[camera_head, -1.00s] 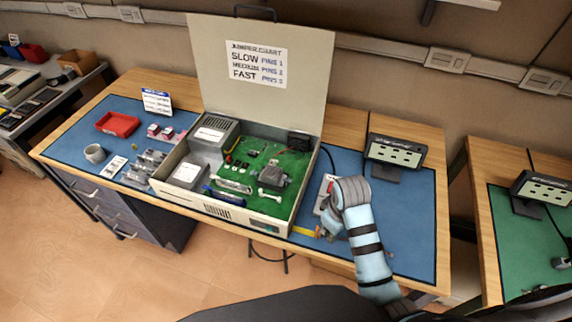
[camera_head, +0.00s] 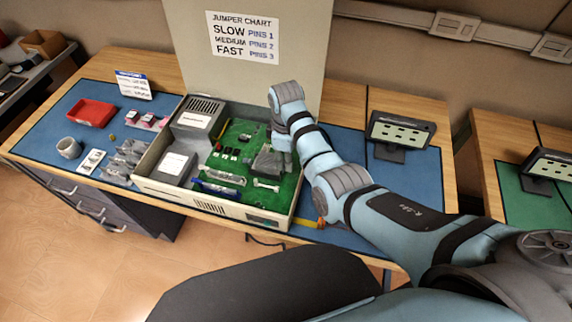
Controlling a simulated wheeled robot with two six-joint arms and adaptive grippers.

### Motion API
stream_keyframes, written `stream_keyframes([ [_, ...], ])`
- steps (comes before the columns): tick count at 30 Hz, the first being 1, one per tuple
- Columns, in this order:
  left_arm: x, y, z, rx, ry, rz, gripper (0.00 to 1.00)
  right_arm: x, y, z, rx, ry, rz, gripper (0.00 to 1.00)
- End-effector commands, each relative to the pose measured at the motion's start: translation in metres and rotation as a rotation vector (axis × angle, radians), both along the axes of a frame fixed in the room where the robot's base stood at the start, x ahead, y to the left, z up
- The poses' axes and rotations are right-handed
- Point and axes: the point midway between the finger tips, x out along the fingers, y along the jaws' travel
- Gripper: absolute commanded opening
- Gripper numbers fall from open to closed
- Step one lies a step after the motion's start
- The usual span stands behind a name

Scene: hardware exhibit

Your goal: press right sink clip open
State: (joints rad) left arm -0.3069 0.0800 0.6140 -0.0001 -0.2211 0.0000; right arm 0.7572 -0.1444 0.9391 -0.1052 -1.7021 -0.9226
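The open computer case (camera_head: 160,190) stands on the blue mat with its lid raised at the back. A green circuit board (camera_head: 228,158) lies inside it. A grey block that looks like the heat sink (camera_head: 266,163) sits on the board's right part. The sink's right clip is too small or hidden to make out. My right gripper (camera_head: 282,146) points down over the right part of the case, close beside the grey block. Its fingers are mostly hidden, and I cannot tell whether it touches the block. My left gripper is not in view.
A red tray (camera_head: 91,113), a grey mug (camera_head: 69,148) and several small grey parts stand left of the case. A dark display (camera_head: 400,131) stands at the right. A yellow item (camera_head: 309,223) lies near the front edge. The raised lid (camera_head: 190,45) blocks the back.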

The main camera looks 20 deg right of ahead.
Motion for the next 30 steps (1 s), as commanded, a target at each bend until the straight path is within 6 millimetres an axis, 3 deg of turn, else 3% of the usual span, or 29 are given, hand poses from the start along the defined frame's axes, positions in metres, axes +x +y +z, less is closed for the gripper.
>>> stream_keyframes([
  [1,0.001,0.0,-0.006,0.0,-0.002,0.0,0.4,0.0,0.0,-0.012,0.0,0.001,0.0,0.21],
  [4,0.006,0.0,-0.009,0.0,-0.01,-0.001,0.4,0.0,0.0,-0.023,0.0,0.0,-0.001,0.21],
  [12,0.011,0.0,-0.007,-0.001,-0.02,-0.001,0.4,0.0,0.0,-0.024,0.0,-0.001,-0.002,0.21],
  [16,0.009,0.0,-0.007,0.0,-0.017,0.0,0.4,0.0,0.0,-0.024,0.0,-0.001,-0.002,0.02],
  [21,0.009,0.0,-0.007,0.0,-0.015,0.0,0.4,0.0,0.0,-0.024,0.002,-0.001,-0.002,0.0],
  [23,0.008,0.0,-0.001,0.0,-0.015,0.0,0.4,-0.001,-0.001,-0.023,0.012,-0.006,-0.002,0.0],
  [30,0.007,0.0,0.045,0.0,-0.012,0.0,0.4,-0.008,-0.01,-0.021,0.156,-0.09,-0.002,0.0],
])
